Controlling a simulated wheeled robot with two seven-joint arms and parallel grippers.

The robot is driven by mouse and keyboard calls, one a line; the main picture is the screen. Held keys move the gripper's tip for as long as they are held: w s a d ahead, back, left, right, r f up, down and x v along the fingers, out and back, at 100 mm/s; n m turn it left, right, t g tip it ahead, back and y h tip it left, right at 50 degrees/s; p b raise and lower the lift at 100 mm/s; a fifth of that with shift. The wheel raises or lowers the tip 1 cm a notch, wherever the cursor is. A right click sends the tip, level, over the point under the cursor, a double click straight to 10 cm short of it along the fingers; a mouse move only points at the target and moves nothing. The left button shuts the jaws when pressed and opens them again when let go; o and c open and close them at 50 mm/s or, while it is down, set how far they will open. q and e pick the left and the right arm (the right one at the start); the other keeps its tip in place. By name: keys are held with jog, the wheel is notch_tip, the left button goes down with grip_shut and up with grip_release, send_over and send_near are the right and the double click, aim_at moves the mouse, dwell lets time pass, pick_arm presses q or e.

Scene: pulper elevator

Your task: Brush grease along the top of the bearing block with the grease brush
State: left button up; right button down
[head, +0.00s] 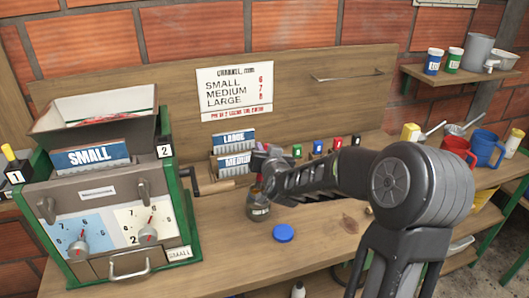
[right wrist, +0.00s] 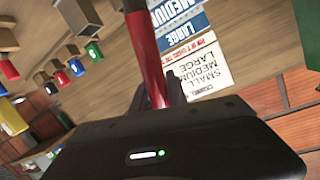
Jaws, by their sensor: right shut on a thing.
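My right gripper (head: 268,162) is in the middle of the head view, above a small dark jar (head: 258,210) with a pale label. It is shut on a red handle (right wrist: 147,55), seen in the right wrist view, which I take as the grease brush. In the head view a bit of it shows just above the jar mouth; its bristles are hidden, and I cannot tell whether they are inside the jar. A blue lid (head: 283,233) lies on the bench beside the jar. I cannot make out the bearing block. My left gripper is not in view.
The green-framed pulper (head: 183,220) stands at left, its wooden crank handle (head: 213,187) pointing toward the jar. Size plates (head: 233,141) stand behind. Red (head: 458,150) and blue (head: 484,149) mugs stand at right. The bench front near the lid is clear.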

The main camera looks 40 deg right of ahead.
pick_arm(q)
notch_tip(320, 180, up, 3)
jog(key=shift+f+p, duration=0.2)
jog(key=shift+p, duration=0.9)
pick_arm(e)
notch_tip(320, 180, up, 5)
jog(key=shift+f, duration=0.2)
